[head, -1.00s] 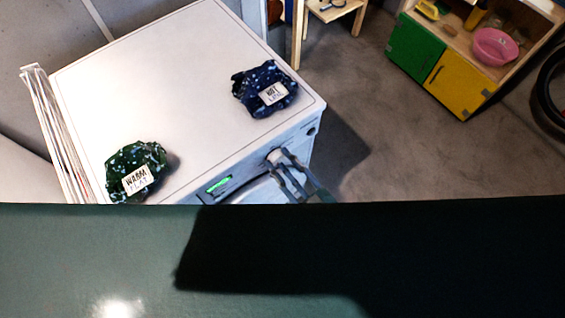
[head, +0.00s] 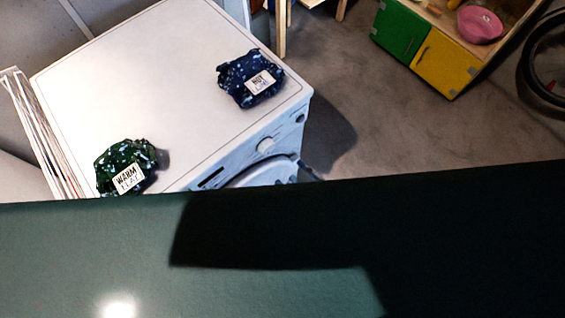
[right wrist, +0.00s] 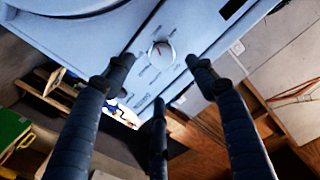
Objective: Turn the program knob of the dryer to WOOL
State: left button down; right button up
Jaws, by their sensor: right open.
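The white dryer (head: 150,75) stands at the left in the head view. Its round program knob (head: 265,145) is uncovered on the front panel. In the right wrist view the knob (right wrist: 161,54) is near the top centre, with a small red mark on its face; the lettering around it is too small to read. My right gripper (right wrist: 160,63) is open and empty, its fingers spread on both sides of the knob in the picture and apart from it. In the head view only a bit of the right gripper (head: 308,170) shows. My left gripper is not in view.
On the dryer top lie a dark blue speckled bundle (head: 240,85) and a green one (head: 120,160), both labelled; the green label reads WARM. A green and yellow cabinet (head: 445,65) stands at the back right. The grey floor (head: 400,120) between is clear.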

jog(key=shift+v, duration=1.25)
